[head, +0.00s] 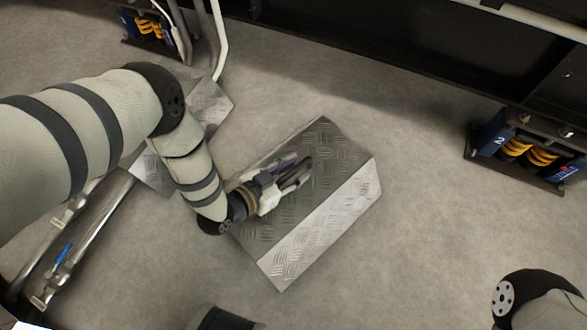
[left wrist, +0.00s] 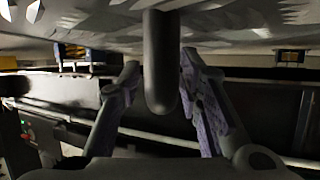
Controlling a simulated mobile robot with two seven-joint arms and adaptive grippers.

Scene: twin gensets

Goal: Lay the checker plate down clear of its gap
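A bent checker plate (head: 318,222), dark on its upper face and bright on the near face, sits on the grey floor area in the middle of the head view. My left gripper (head: 297,168) is over its dark face. In the left wrist view, the plate's patterned surface (left wrist: 230,22) fills the top edge. A dark round-ended post (left wrist: 161,75) stands between the two fingers, with narrow spaces beside it, so the gripper looks open around it. My right gripper is not in view. The floor gap cannot be made out behind my left arm.
Other checker plating (head: 208,106) lies at upper left, partly behind my arm. Metal pipes (head: 75,245) run at lower left. A battery box (head: 525,150) stands at right, beside a long black frame (head: 400,50). Bare floor (head: 420,220) is right of the plate.

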